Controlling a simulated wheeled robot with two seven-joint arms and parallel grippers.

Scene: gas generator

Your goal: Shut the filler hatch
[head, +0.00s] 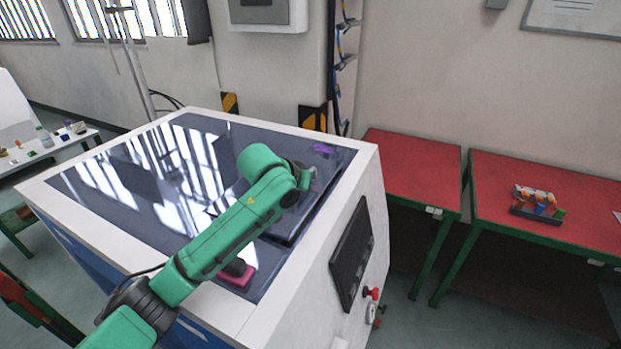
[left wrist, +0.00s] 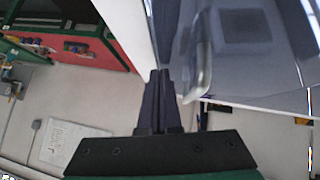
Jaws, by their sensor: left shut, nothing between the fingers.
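The generator (head: 148,245) is a large white-framed box with a glossy dark top. The filler hatch (head: 292,232) looks like a dark panel at the right part of that top; its edge shows right of my arm. It looks low and nearly flat, but I cannot tell whether it is fully closed. My left gripper (head: 309,177) is over the hatch, its fingers mostly hidden by the wrist. In the left wrist view, the gripper (left wrist: 161,85) is shut and empty, beside a silvery handle (left wrist: 199,62) with a small apparent gap. My right gripper is not in view.
A magenta block (head: 238,277) and a purple piece (head: 323,149) are at the top's right side. A dark control panel (head: 352,255) with a red knob (head: 372,293) is on the side face.

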